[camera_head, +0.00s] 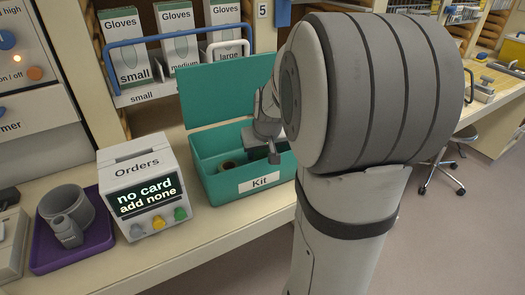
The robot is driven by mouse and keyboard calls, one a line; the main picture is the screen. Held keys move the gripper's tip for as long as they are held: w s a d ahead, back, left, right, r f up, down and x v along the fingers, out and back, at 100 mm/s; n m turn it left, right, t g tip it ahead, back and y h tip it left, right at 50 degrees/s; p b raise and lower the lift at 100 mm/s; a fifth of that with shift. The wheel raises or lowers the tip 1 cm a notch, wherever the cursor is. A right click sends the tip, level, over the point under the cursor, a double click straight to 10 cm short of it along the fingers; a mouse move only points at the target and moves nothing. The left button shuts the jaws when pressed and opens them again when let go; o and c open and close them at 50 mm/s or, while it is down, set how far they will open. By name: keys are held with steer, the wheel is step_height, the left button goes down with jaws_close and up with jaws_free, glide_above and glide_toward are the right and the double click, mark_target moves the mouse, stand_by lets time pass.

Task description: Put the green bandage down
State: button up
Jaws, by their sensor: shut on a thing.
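The open teal box labelled "Kit" (222,187) stands on the counter with its lid raised behind it. My gripper (271,152) is low over the right part of this box, pointing down into it. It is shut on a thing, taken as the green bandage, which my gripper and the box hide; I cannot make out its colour.
The "Orders" box (139,165), its screen reading "no card add none", stands left of the kit box. Further left, a purple tray (47,256) holds a grey cup-like thing (67,212). Glove boxes (181,47) stand in a rack behind. My arm blocks the right side.

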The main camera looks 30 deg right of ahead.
steer(key=shift+f, duration=0.15)
steer(key=o, duration=1)
steer(key=shift+s+r, duration=0.1)
steer(key=shift+r, duration=0.4)
steer(key=p+v, duration=0.1)
steer(key=v, duration=1)
steer(key=shift+s+r, duration=0.1)
steer(key=shift+r, duration=0.05)
